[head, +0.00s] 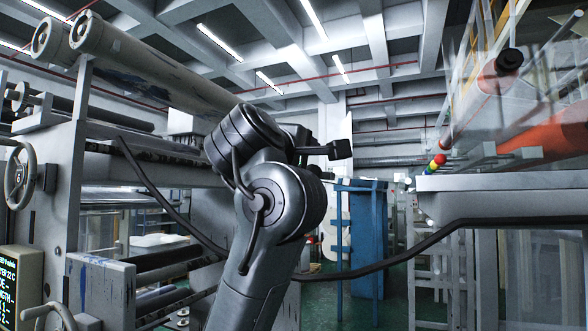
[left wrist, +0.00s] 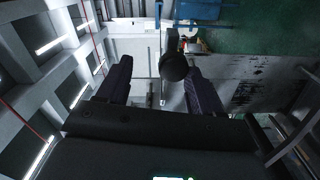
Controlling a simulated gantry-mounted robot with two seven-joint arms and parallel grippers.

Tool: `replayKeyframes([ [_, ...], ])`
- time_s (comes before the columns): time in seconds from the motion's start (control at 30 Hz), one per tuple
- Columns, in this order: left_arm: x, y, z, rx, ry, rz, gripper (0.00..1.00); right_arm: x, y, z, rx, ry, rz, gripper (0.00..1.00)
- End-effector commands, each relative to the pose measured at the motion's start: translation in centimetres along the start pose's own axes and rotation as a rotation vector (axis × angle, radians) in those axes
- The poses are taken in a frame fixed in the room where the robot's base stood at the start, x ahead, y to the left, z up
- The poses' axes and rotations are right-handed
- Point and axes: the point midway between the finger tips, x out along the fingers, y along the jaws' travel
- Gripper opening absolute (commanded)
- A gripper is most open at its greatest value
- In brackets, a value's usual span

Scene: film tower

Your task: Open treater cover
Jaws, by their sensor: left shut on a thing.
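My left arm rises through the middle of the head view, with its dark wrist in front of the machine on the left. The fingers of my left gripper (left wrist: 160,66) show in the left wrist view, one on each side of a round black knob (left wrist: 174,67). The gripper is shut on this knob, and a thin stem shows beyond it. In the head view a small dark block (head: 339,149) sticks out to the right of my wrist; I cannot tell whether it is the knob or a finger. I cannot make out the treater cover's outline. My right gripper is not in view.
The machine frame (head: 68,185) with long rollers (head: 150,65) and a handwheel (head: 20,175) stands close on the left. A grey machine bed (head: 500,182) and an orange roller (head: 545,140) stand at the right. A blue cabinet (head: 362,240) stands behind, on green floor.

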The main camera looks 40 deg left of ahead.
Motion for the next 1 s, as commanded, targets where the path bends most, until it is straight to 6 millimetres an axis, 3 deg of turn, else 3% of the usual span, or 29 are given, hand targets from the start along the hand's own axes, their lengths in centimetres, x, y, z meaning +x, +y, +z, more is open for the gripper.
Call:
replayKeyframes([
  [0.1, -2.7, 0.1, -0.1, 0.001, 0.002, 0.016, 0.59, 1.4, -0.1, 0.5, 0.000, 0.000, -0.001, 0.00],
  [0.3, -5.3, 0.0, 0.0, 0.000, 0.000, 0.010, 0.59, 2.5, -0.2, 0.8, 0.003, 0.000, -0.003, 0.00],
  [0.5, -6.6, 0.1, 0.1, 0.000, -0.002, 0.006, 0.59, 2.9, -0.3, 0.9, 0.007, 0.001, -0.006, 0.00],
  [0.8, -6.7, 0.1, 0.1, 0.000, -0.002, 0.003, 0.59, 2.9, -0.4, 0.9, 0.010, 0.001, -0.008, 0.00],
  [1.0, -5.8, -1.0, 0.9, 0.026, -0.011, -0.013, 0.30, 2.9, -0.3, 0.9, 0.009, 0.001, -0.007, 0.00],
])
